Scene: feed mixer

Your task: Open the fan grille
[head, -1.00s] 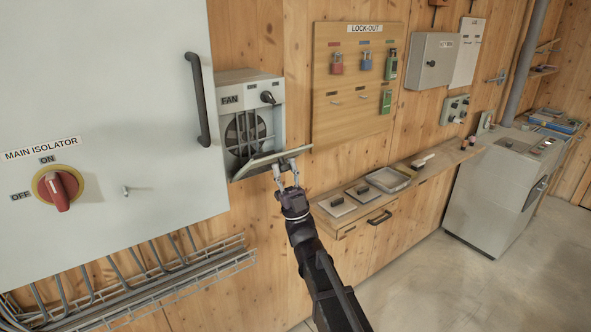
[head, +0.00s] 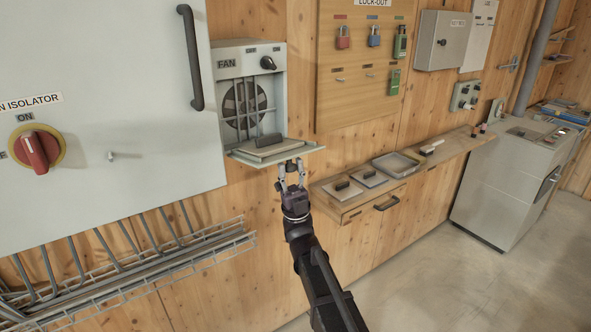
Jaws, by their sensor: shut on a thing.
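The fan box (head: 232,62) is a grey unit labelled FAN on the wooden wall, with a dark knob at its upper right. The fan (head: 245,104) shows inside the opening. The fan grille (head: 306,149) is folded down to about level along the bottom of the opening, and a flat block with a dark handle lies on it. My gripper (head: 290,166) is at the grille's front edge, right of its middle, shut on that edge from below.
The large grey cabinet (head: 120,120) with the red isolator switch (head: 38,150) stands at the left. A wire cable tray (head: 150,275) runs below it. The lock-out board (head: 360,100) is to the right. A shelf (head: 345,205) with trays and blocks juts out at lower right.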

